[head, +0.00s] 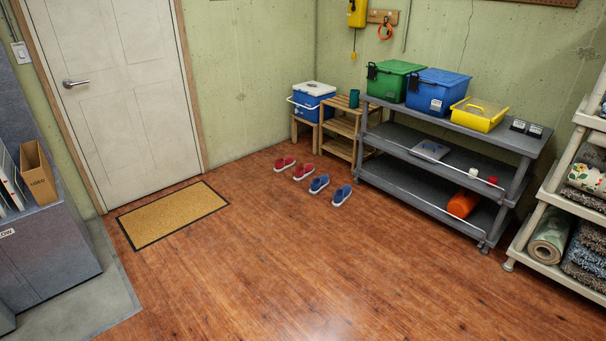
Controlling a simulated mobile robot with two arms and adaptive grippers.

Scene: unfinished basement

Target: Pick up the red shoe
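Two red shoes with pale soles sit on the wooden floor near the back wall in the head view. One red shoe (285,163) is farther left, in front of the wooden stand with the cooler. The other red shoe (303,171) is just to its right and nearer. Two blue shoes, one (318,184) and another (342,195), continue the row to the right. Neither of my grippers shows in this view, and nothing touches the shoes.
A doormat (175,214) lies by the white door (119,84). A grey shelf (440,165) with bins stands right of the shoes, and a wooden stand (341,128) behind them. A white rack (546,207) stands far right, a grey cabinet (55,255) at left. The middle floor is clear.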

